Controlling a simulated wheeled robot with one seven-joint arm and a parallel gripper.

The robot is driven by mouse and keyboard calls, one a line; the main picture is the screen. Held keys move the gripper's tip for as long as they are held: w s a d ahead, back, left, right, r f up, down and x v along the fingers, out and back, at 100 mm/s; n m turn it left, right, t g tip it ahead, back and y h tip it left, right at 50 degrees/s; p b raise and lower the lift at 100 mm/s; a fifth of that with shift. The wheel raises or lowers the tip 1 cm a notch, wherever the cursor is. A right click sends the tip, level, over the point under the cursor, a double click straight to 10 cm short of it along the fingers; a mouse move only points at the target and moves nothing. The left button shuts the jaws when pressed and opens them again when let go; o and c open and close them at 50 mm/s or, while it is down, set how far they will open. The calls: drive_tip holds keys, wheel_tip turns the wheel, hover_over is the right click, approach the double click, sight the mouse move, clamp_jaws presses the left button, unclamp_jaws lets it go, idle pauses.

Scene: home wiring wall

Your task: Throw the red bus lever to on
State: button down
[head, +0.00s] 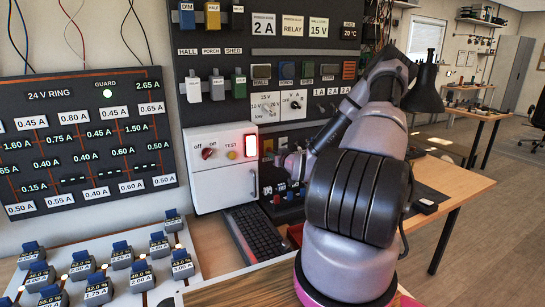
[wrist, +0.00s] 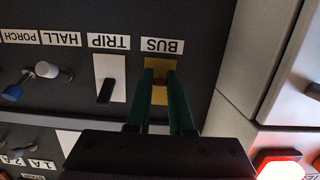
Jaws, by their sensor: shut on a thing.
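In the wrist view, which is upside down, the BUS label (wrist: 162,46) sits by a yellow plate (wrist: 159,64). The red bus lever (wrist: 160,80) shows only as a small dark red bit between the two green fingers of my gripper (wrist: 160,76). The fingers are shut on it, one on each side. Most of the lever is hidden by the fingers, so its exact position is hard to tell.
Beside it is the TRIP switch, a black lever (wrist: 105,90) on a white plate. The HALL lever (wrist: 46,69) and blue PORCH lever (wrist: 12,93) stand farther along. A white box (head: 222,182) with a lit red lamp (head: 251,146) adjoins the panel. A keyboard (head: 256,234) lies below.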

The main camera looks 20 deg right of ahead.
sight(270, 150)
wheel_tip(270, 150, up, 2)
drive_tip(key=g, duration=0.5)
drive_tip(key=shift+r, duration=0.25)
drive_tip(key=shift+w+r+g, duration=0.1)
drive_tip(key=shift+r+g, duration=0.25)
drive_tip(key=shift+g, duration=0.85)
drive_tip(key=shift+w+r+g, duration=0.1)
drive_tip(key=shift+r+g, duration=0.2)
drive_tip(key=shift+g, duration=0.9)
drive_tip(key=c, duration=0.8)
unclamp_jaws()
drive_tip(key=shift+r, duration=0.1)
drive_tip(key=v, duration=1)
drive_tip(key=shift+a+r, duration=0.2)
drive_tip(key=shift+r, duration=0.1)
